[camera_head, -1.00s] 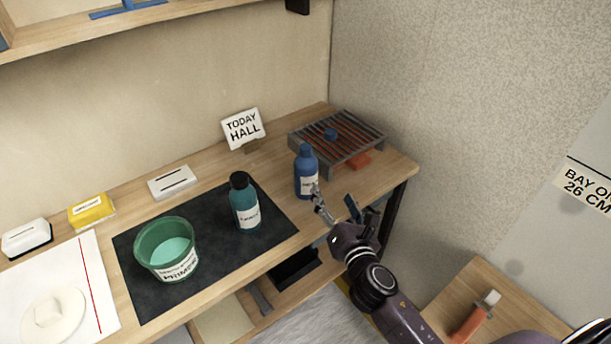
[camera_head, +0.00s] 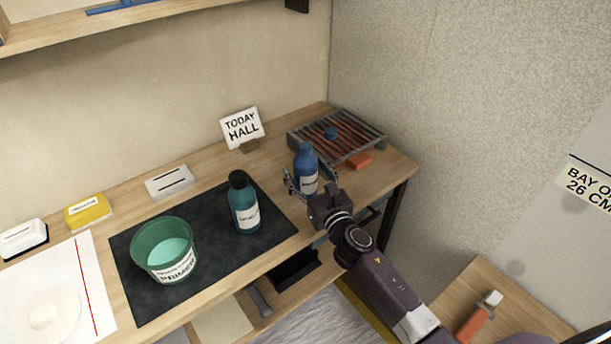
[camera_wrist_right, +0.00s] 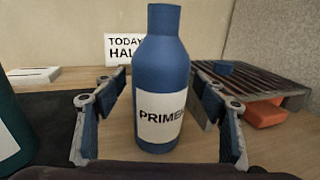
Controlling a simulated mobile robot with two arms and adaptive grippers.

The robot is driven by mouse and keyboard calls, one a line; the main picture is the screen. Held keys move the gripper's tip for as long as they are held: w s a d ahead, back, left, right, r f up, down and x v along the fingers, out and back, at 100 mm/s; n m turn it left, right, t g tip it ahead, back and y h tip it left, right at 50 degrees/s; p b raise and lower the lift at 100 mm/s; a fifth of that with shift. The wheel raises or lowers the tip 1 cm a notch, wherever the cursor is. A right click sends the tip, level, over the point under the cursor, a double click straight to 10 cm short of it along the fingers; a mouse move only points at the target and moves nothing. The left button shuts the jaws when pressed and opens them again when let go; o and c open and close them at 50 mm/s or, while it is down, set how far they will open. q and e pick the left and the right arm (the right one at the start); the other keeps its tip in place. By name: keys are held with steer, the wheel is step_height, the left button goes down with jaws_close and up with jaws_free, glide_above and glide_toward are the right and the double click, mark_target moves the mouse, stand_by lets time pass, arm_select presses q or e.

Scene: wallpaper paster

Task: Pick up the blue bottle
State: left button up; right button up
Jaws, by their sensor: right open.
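The blue bottle (camera_head: 306,165) stands upright on the wooden bench, between the black mat and the metal rack. In the right wrist view the blue bottle (camera_wrist_right: 161,80) fills the middle, with a white label reading "PRIME" and its last part cut off. My right gripper (camera_head: 308,187) is open, with one finger on each side of the bottle. In the wrist view the right gripper's fingers (camera_wrist_right: 160,120) show gaps to the bottle on both sides. The bottle's lower part is partly hidden by the gripper in the head view. My left gripper is not in view.
A teal bottle with a black cap (camera_head: 243,203) and a green primer tub (camera_head: 165,250) stand on the black mat (camera_head: 215,262) to the left. A slatted metal rack (camera_head: 350,140) and an orange block (camera_head: 359,160) are close behind right. A "TODAY HALL" sign (camera_head: 241,127) stands behind.

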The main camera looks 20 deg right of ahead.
steer(key=shift+c, duration=0.2)
steer(key=shift+w, duration=0.1)
steer(key=c, duration=1.5)
steer(key=shift+r, duration=0.1)
